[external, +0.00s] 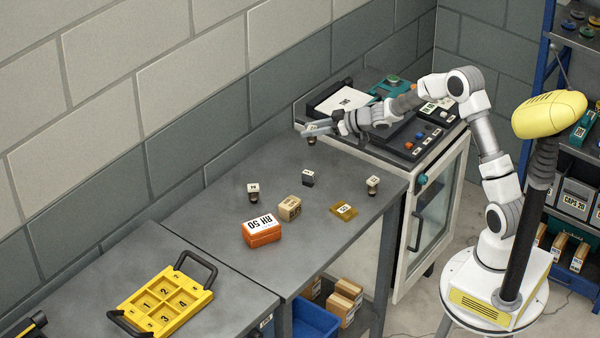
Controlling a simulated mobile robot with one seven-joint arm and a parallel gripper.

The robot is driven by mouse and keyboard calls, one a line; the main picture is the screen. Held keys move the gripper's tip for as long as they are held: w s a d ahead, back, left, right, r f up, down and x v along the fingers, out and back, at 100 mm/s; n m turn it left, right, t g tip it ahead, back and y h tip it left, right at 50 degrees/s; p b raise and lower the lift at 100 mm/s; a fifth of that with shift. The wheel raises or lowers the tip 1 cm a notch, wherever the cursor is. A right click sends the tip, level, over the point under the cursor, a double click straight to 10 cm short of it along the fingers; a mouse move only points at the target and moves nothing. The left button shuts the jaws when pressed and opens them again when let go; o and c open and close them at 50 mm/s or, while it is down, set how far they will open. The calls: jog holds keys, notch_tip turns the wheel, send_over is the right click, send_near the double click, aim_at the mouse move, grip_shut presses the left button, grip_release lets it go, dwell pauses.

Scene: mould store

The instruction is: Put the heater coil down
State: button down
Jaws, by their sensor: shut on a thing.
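My gripper (314,131) is at the far end of the grey table (215,215), near the machine's left edge. It is shut on a small piece with a pale labelled top and a dark lower part, which I take to be the heater coil (311,141). The coil looks upright. I cannot tell whether its base touches the table or hangs just above it. Its label is too small to read, and the fingers hide part of it. Two similar pale-topped pieces stand on the table, one at the left (253,189) and one at the right (373,182).
A dark block (308,179), a tan box (290,208), an orange box (262,233) and a flat yellow piece (344,211) are on the table. A yellow numbered tray (137,323) lies at the front left. The control machine (428,150) stands at the right. The table's left part is clear.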

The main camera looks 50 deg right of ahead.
jog(key=w+a+f+b, duration=0.1)
jog(key=a+f, duration=0.1)
jog(key=a, duration=0.1)
jog(key=w+a+f+b, duration=0.1)
jog(key=w+a+f, duration=0.1)
jog(key=a, duration=0.2)
jog(key=w+a+f+b, duration=0.1)
jog(key=w+a+f, duration=0.1)
jog(key=a+f, duration=0.1)
jog(key=shift+w+a, duration=0.15)
jog(key=shift+a, duration=0.4)
jog(key=shift+f+b, duration=0.5)
jog(key=shift+f, duration=1.45)
jog(key=shift+f, duration=0.2)
jog(key=shift+c, duration=2.2)
grip_release()
